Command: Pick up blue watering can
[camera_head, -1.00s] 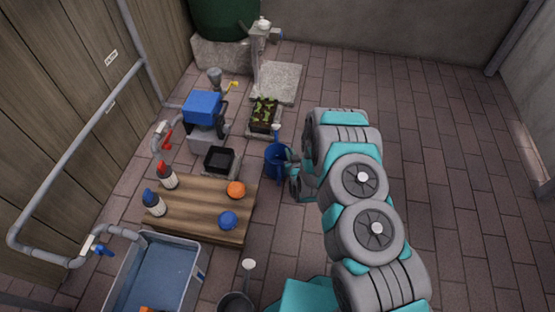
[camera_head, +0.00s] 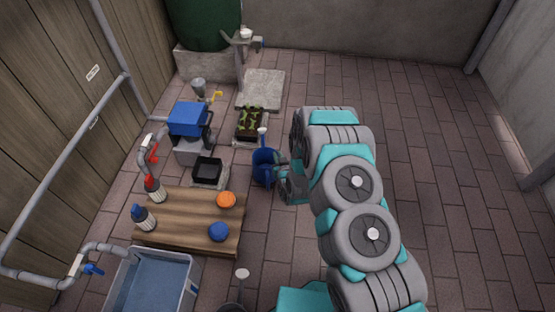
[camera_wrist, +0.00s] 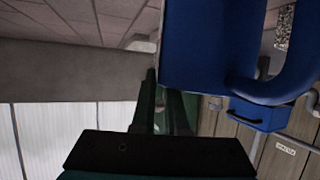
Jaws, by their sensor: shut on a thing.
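The blue watering can (camera_head: 264,168) is in the middle of the head view, just right of the planter and the small black tray. Its pale spout head points toward the top of the picture. My gripper (camera_head: 281,171) is at its right side, shut on it; the arm partly hides the contact. In the wrist view the blue watering can (camera_wrist: 205,45) fills the upper right, with its curved blue handle close to the camera. The head view does not show clearly whether the can is off the floor.
A wooden pallet (camera_head: 180,222) holds an orange ball, a blue ball and two bottles. A planter (camera_head: 250,124), a black tray (camera_head: 207,168) and a blue-topped machine (camera_head: 190,122) stand nearby. A grey-blue tub (camera_head: 155,285) is at bottom left. Brick floor on the right is clear.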

